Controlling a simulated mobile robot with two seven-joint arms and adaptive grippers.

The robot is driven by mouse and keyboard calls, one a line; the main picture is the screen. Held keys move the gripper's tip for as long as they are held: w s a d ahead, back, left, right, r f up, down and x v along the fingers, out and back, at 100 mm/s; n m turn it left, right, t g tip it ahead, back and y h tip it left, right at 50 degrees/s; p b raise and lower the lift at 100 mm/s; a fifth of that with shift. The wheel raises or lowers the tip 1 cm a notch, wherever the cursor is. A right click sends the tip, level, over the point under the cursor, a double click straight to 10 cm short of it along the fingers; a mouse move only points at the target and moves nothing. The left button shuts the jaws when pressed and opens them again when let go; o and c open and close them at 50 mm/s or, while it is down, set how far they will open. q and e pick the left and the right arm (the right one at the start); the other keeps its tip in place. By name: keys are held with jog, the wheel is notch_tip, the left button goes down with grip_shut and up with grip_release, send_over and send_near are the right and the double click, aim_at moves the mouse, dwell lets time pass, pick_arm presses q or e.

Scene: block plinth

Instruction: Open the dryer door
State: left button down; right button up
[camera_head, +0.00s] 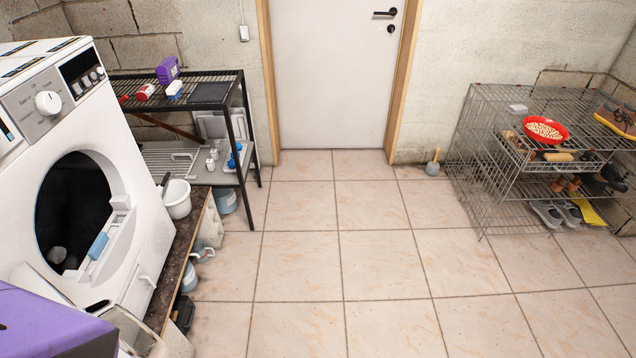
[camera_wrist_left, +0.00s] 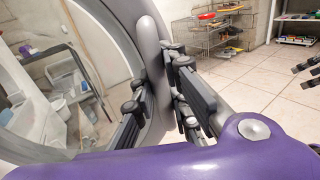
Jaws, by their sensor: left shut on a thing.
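The white dryer (camera_head: 150,240) stands at the left in the head view. Its round opening (camera_head: 75,200) is uncovered and dark inside. The dryer door, with a grey rim (camera_wrist_left: 118,38) and clear round window, stands swung out from the body; in the head view it is low at the left, largely hidden by my purple left arm. In the left wrist view my left gripper (camera_wrist_left: 160,110) has its black fingers on both sides of the door's edge and is shut on it. Black finger-like parts at the right edge look like my right gripper (camera_wrist_left: 305,67); its opening is unclear.
A black rack (camera_head: 210,105) stands behind. A wire shelf (camera_head: 485,150) with shoes is at the right. The tiled floor (camera_head: 330,260) between is clear, leading to a closed white room door (camera_head: 333,75).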

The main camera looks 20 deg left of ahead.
pick_arm(q)
jog(key=shift+s, duration=0.15)
jog(key=c, duration=2)
grip_release()
jog(key=s+a, duration=0.2)
jog(key=s, duration=0.9)
jog(key=shift+s+a, duration=0.2)
jog(key=shift+s, duration=0.15)
